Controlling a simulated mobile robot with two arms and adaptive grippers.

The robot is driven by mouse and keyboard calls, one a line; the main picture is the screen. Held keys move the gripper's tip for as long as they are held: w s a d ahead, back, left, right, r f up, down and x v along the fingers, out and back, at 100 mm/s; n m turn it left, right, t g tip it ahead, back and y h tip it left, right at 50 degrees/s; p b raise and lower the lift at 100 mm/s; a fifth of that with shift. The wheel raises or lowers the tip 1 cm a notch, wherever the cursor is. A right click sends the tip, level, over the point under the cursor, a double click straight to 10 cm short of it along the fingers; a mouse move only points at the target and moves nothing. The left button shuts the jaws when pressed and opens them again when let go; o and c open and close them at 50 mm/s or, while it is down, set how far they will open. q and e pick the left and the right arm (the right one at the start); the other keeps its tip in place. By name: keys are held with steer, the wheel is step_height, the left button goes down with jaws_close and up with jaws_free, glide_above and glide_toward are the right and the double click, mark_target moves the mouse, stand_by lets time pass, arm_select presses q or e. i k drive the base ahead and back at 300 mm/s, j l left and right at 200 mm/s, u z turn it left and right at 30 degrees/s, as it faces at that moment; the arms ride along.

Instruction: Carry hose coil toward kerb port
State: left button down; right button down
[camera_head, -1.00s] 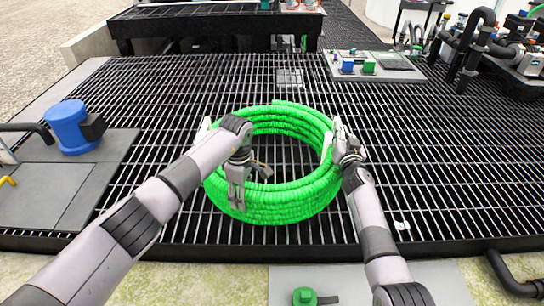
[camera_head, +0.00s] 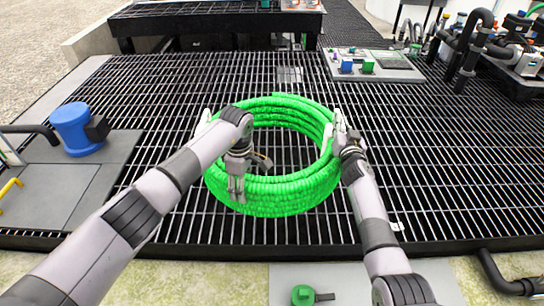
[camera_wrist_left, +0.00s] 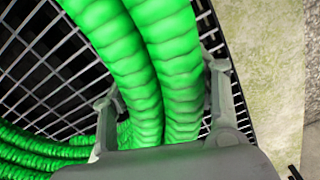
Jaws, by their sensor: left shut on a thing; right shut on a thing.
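The hose coil (camera_head: 290,195) is a bright green ribbed ring of several stacked turns, over the dark grating in the middle of the head view. My left gripper (camera_head: 237,190) is shut on its near-left side. In the left wrist view its fingers (camera_wrist_left: 163,105) straddle strands of the green hose (camera_wrist_left: 165,50). My right gripper (camera_head: 335,135) is shut on the coil's right side, its fingertips partly hidden. I cannot tell how far the coil is above the grating. No kerb port can be made out with certainty.
A blue motor-like unit (camera_head: 76,128) stands on a grey plate at left. A grey panel with blue and green blocks (camera_head: 375,65) lies at the back right, near black pipes (camera_head: 470,55). A green valve (camera_head: 304,295) sits on a pale slab at the front edge.

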mark_target(433, 172)
steer(key=l, duration=3.25)
